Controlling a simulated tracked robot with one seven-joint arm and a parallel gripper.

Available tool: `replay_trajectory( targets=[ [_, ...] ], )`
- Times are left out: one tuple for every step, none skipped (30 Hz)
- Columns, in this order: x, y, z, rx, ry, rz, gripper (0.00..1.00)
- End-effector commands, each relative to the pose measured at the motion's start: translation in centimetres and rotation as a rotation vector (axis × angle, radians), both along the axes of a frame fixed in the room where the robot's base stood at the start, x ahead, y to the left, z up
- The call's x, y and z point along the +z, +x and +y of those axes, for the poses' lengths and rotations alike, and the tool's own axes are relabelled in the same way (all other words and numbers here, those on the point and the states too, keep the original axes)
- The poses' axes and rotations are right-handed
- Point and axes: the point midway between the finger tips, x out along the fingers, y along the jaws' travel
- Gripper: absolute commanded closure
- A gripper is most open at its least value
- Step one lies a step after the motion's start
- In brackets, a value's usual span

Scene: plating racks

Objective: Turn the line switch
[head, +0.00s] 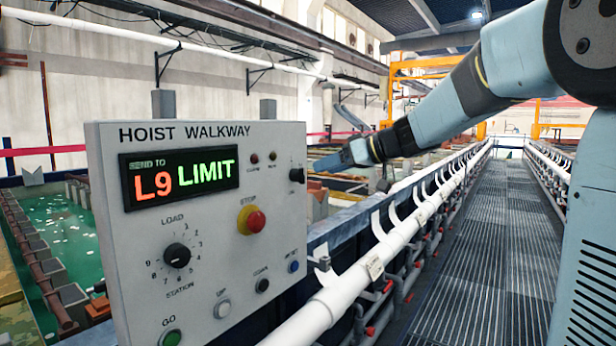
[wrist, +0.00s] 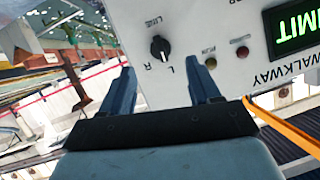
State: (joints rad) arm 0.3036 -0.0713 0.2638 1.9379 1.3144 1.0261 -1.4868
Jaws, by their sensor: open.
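The line switch is a small black knob (head: 297,175) at the upper right of the grey control panel (head: 225,290). In the wrist view the switch (wrist: 160,47) appears rotated, with a LINE label and the letters L and R around it. A pale mark shows on its face; I cannot tell exactly which letter it points to. My gripper (head: 322,163) is to the right of the panel, reaching toward the switch. In the wrist view my gripper (wrist: 160,78) is open and empty. The switch shows in the gap beyond the fingertips, apart from both.
The panel carries a lit display (head: 180,178) reading L9 LIMIT, a red stop button (head: 251,220), a load station dial (head: 177,256) and two small lamps (wrist: 210,62). A white rail (head: 360,270) runs below my arm. A grated walkway (head: 490,250) lies to the right.

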Motion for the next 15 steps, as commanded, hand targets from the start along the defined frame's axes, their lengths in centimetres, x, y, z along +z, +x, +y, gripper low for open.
replay_trajectory(
  targets=[
    [-0.4, 0.4, 0.8, 0.004, 0.000, 0.003, 0.38],
    [-0.6, 0.7, 1.2, 0.003, 0.000, 0.003, 0.38],
    [-0.9, 1.0, 1.7, 0.003, 0.001, 0.002, 0.38],
    [-1.0, 1.2, 2.2, 0.002, 0.001, 0.003, 0.38],
    [-1.2, 1.5, 2.6, 0.001, 0.001, 0.003, 0.38],
    [-1.5, 1.8, 3.1, 0.002, 0.002, 0.004, 0.38],
    [-1.6, 2.0, 3.4, 0.001, 0.002, 0.002, 0.38],
    [-1.8, 2.2, 3.8, 0.001, 0.002, 0.002, 0.38],
    [-2.0, 2.4, 4.3, 0.002, 0.001, 0.003, 0.38],
    [-2.2, 2.7, 4.6, 0.001, 0.001, 0.003, 0.38],
    [-2.3, 2.8, 4.8, 0.000, 0.000, 0.002, 0.38],
    [-2.5, 3.0, 5.2, 0.001, 0.001, 0.003, 0.38],
    [-2.6, 3.1, 5.4, 0.002, 0.000, 0.002, 0.38],
    [-2.6, 3.2, 5.6, 0.001, 0.000, 0.002, 0.38],
    [-2.7, 3.3, 5.8, 0.001, 0.000, 0.001, 0.38]
  ],
)
